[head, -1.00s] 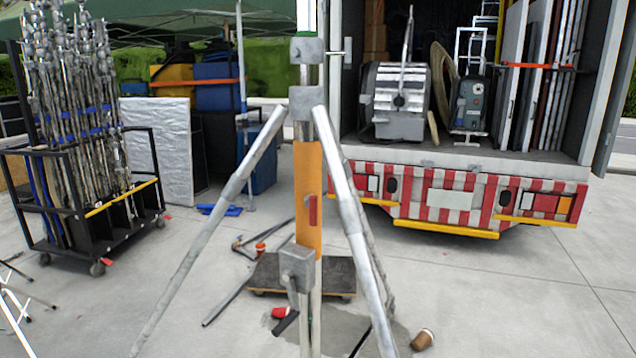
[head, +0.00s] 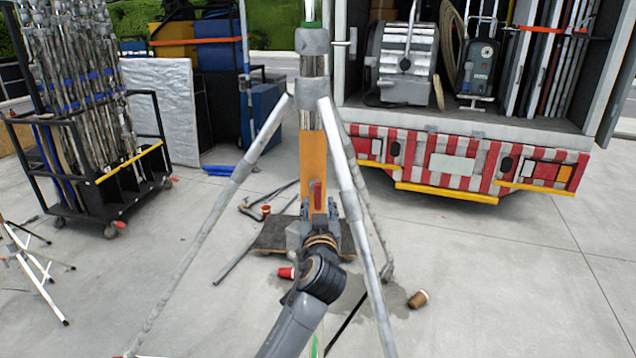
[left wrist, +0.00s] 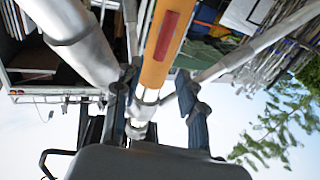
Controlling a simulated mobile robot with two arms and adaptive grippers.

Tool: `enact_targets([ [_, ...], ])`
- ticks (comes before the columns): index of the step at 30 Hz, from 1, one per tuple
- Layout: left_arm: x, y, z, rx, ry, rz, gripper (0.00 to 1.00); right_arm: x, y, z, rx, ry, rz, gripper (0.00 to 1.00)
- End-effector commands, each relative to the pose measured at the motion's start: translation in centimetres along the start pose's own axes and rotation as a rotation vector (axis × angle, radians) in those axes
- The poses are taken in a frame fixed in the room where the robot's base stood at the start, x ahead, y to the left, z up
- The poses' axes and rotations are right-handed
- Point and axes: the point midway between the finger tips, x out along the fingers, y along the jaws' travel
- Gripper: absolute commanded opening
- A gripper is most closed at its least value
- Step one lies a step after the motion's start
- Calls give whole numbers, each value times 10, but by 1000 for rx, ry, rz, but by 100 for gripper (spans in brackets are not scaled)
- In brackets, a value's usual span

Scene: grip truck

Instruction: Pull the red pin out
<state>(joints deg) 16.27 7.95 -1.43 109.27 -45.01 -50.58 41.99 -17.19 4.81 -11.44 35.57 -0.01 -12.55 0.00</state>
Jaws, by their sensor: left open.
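The red pin (head: 317,195) shows as a small upright red piece on the orange sleeve (head: 311,150) of the silver tripod stand. In the left wrist view a red piece (left wrist: 167,35) shows on the orange sleeve (left wrist: 163,60). My left gripper (head: 320,210) is just below the red pin in the head view, in front of the stand's column. In the left wrist view its two dark fingers (left wrist: 158,98) are spread on either side of the post and hold nothing. The pin stays above and between the fingertips, apart from them. My right gripper is not in view.
Splayed tripod legs (head: 353,190) stand close on both sides of my left arm. A pole rack (head: 95,160) stands left, an open truck (head: 500,160) behind right.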

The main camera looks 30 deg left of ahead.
Motion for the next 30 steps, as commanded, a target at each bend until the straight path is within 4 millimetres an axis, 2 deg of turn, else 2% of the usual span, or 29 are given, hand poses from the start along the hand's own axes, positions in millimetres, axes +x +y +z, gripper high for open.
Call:
enact_targets([
  [1, 13, -1, -5, 4, 0, -2, 40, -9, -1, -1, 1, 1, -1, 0],
  [6, 48, 0, -4, 3, -1, -2, 40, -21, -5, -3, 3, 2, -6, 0],
  [12, 76, 0, -2, 3, -1, -1, 40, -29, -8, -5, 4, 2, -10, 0],
  [18, 87, 0, 0, 1, -2, 0, 40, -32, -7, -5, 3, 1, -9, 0],
  [26, 88, 0, 1, 0, -1, 1, 40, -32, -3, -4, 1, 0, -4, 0],
  [28, 88, 0, 1, 0, -1, 1, 30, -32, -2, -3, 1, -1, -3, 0],
  [30, 88, 0, 1, 0, -1, 1, 16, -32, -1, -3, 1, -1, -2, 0],
])
